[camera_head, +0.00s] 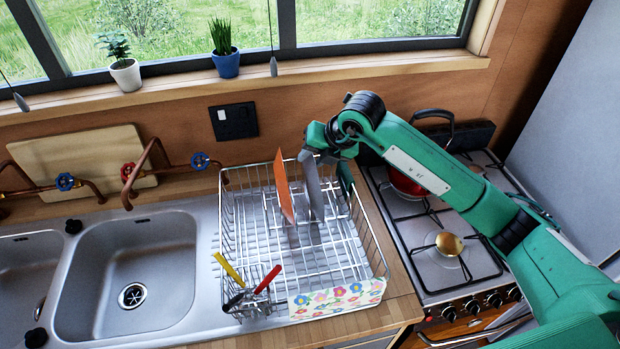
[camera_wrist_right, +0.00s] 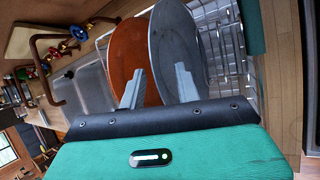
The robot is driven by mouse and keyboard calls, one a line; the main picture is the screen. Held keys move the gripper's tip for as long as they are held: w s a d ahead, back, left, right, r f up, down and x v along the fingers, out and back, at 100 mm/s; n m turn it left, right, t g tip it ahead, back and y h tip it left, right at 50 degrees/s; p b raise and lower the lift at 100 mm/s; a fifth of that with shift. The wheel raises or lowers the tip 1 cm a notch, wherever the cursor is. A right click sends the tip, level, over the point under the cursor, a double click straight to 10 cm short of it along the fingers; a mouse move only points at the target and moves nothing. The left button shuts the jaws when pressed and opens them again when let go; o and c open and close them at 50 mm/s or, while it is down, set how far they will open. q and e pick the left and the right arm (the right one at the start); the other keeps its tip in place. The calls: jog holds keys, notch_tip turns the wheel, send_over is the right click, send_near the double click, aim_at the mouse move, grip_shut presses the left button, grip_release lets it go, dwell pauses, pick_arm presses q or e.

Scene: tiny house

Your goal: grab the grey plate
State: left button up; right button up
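The grey plate (camera_head: 316,202) stands on edge in the wire dish rack (camera_head: 372,238), just right of an orange plate (camera_head: 284,188). In the right wrist view the grey plate (camera_wrist_right: 180,40) and the orange plate (camera_wrist_right: 126,45) stand side by side. My right gripper (camera_wrist_right: 159,82) is open over the near edges of the plates. Its left finger overlaps the orange plate and its right finger overlaps the grey one. I cannot tell whether a finger touches either. In the head view the right gripper (camera_head: 312,160) is at the plates' top, partly hidden by its wrist. My left gripper is not in view.
A stove (camera_head: 455,240) with a red pot (camera_head: 405,183) is right of the rack, under my right arm. A double sink (camera_head: 130,275) is to the left. Utensils with yellow and red handles (camera_head: 267,279) stand at the rack's front. Potted plants (camera_head: 225,62) line the sill.

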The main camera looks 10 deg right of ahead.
jog(key=shift+x, duration=1.25)
jog(key=shift+r, duration=0.1)
grip_shut()
dwell(0.3)
